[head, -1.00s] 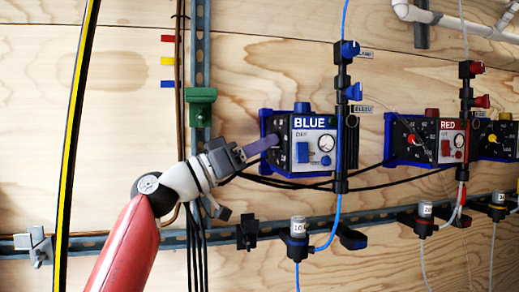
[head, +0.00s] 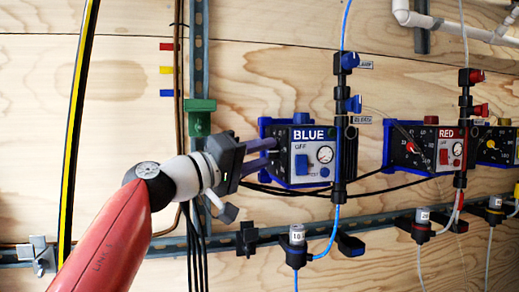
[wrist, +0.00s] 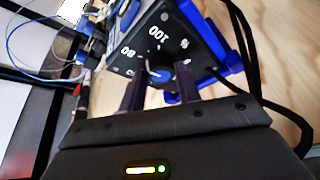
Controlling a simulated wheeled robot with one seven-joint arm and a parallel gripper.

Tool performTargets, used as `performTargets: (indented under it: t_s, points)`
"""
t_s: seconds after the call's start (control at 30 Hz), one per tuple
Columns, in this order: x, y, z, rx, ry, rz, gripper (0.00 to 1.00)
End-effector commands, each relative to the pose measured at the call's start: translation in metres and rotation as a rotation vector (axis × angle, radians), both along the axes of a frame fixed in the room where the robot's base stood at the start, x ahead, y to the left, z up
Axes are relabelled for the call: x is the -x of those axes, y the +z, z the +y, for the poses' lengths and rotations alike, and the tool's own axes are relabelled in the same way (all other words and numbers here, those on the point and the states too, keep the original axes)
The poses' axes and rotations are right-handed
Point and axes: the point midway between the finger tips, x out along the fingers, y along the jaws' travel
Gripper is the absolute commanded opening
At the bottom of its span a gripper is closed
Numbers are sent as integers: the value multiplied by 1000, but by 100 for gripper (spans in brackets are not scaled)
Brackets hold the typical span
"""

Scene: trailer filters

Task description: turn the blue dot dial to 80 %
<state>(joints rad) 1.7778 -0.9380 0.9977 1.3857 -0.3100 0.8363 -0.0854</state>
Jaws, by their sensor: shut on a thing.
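The blue pump box (head: 310,155) labelled BLUE is mounted on the wall in the head view. Its dial side faces left, towards my gripper (head: 272,152), whose two fingers reach to it. In the wrist view the black dial plate (wrist: 180,42) shows a tilted scale with 100, 80 and a % sign. The dial knob (wrist: 159,74), with a light blue mark, sits between the two fingers of my gripper (wrist: 160,86), which are shut on it. The fingers hide part of the scale, and I cannot tell the exact reading.
A red-labelled box (head: 436,147) and a yellow-knobbed box (head: 495,147) stand to the right. Black cables (wrist: 258,75) run close beside the dial box. A green clamp (head: 200,118) on the vertical rail is just above my wrist.

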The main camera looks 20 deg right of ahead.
Motion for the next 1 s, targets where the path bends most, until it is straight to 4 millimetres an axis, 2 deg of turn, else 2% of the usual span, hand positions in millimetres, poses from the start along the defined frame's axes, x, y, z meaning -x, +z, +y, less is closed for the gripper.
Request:
performTargets:
  t_s: [0.63, 0.67, 0.8, 1.0]
  points:
    - [0, 1, 0, 1, 2, 46, 10]
    - [0, 1, 0, 1, 2, 46, 37]
    - [0, 1, 0, 0, 1, 46, 55]
    - [0, 1, 0, 0, 1, 46, 55]
